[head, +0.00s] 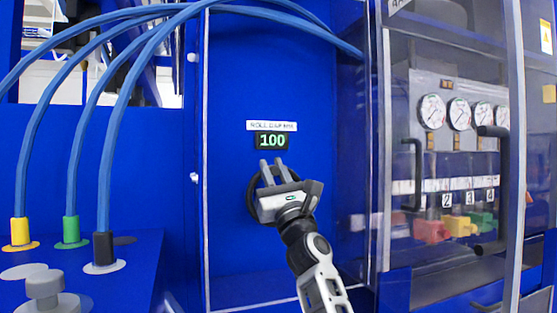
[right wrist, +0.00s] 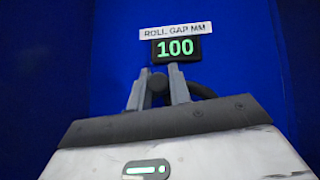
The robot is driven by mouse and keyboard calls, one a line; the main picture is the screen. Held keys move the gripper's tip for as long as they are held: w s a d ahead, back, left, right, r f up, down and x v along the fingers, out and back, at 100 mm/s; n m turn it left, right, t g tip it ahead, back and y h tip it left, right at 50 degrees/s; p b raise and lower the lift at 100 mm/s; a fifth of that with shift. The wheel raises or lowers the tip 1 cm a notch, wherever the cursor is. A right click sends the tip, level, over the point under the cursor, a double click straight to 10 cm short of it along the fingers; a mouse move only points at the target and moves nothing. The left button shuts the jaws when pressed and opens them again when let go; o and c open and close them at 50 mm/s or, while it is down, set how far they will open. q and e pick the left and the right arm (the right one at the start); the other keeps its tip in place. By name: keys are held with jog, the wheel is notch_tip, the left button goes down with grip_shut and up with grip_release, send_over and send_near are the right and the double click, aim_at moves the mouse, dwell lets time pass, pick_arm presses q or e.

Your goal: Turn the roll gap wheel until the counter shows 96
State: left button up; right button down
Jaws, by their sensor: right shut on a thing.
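The dark roll gap wheel (head: 252,196) is below the counter, mostly hidden behind my right gripper. My right gripper (head: 270,168) is in front of the wheel. In the right wrist view its fingers (right wrist: 159,91) are shut on a dark rounded knob (right wrist: 158,82) of the wheel. My left gripper is in neither view.
Blue hoses (head: 77,140) run across the left and top. A clear-windowed cabinet on the right has several gauges (head: 432,112), coloured blocks (head: 431,231) and dark door handles (head: 493,185). A grey knob (head: 44,287) stands at the lower left. The panel around the wheel is bare.

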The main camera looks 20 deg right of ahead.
jog(key=shift+a+f+n+g+y+p, duration=0.25)
jog(key=shift+n+g+y, duration=0.3)
jog(key=shift+n+y, duration=0.7)
jog(key=shift+a+f+n+g+y+p, duration=0.15)
jog(key=shift+a+n+g+y, duration=0.3)
jog(key=shift+n+y, duration=0.8)
jog(key=shift+a+f+n+g+y+p, duration=0.1)
jog(key=shift+a+n+g+y+p, duration=0.15)
jog(key=shift+n+g+y, duration=0.95)
jog(key=shift+n+t, duration=0.5)
jog(key=c, duration=1.3)
grip_release()
jog(key=shift+s+d, duration=0.1)
jog(key=shift+b+v, duration=1.3)
jog(key=shift+v, duration=6.6)
